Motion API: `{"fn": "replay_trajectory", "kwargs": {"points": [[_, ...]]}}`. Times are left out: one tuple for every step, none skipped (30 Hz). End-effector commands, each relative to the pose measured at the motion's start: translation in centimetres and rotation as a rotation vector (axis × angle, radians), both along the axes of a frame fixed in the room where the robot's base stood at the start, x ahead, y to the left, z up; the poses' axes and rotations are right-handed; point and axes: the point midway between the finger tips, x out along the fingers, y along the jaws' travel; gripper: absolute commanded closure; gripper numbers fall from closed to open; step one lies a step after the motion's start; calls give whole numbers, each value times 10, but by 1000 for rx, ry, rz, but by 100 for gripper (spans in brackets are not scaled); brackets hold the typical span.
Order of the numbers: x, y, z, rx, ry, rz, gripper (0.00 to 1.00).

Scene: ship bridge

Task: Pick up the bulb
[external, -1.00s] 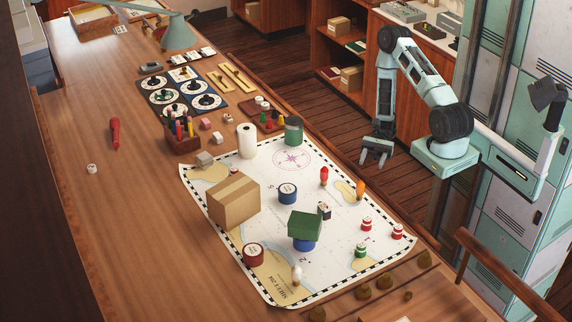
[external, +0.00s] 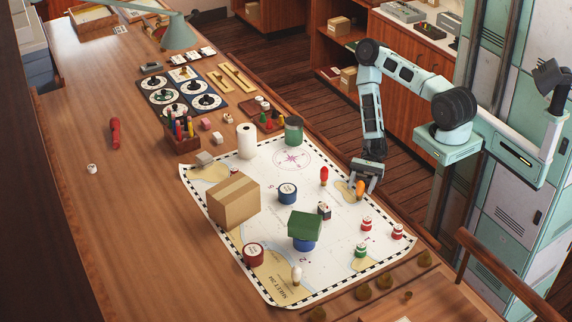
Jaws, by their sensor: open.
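Several bulb-shaped pieces stand on the white chart (external: 330,245). An orange one (external: 360,189) is near its right edge, a red one (external: 324,174) is a little to the left, and a white one with a tan base (external: 297,275) is near the front edge. My gripper (external: 363,184) is open and points down at the orange bulb. Its fingers appear around or just above that bulb's top. I cannot tell whether they touch it.
On the chart are a cardboard box (external: 234,200), a green block (external: 305,225) on a blue tin, a dark blue tin (external: 287,194), a small dark-and-white cube (external: 324,211) and red-and-white pieces (external: 366,223). A green jar (external: 293,131) stands behind. Open wood lies left.

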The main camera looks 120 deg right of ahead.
Motion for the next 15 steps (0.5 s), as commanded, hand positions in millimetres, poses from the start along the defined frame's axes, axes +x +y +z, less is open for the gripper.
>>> {"fn": "replay_trajectory", "kwargs": {"points": [[3,4,1,1,0,2,50],[5,5,1,1,0,2,50],[6,6,1,1,1,1,50],[7,6,0,1,1,1,50],[7,6,0,1,1,0,50],[7,6,0,-1,1,0,50],[7,6,-1,-1,1,0,50],[7,6,-1,-1,1,0,50],[7,6,-1,-1,1,0,50],[7,6,-1,-1,1,0,50],[7,6,-1,-1,1,0,58],[7,6,-1,-1,1,0,69],[7,6,-1,-1,1,0,78],[7,6,-1,-1,1,0,86],[7,6,-1,-1,1,0,96]]}}
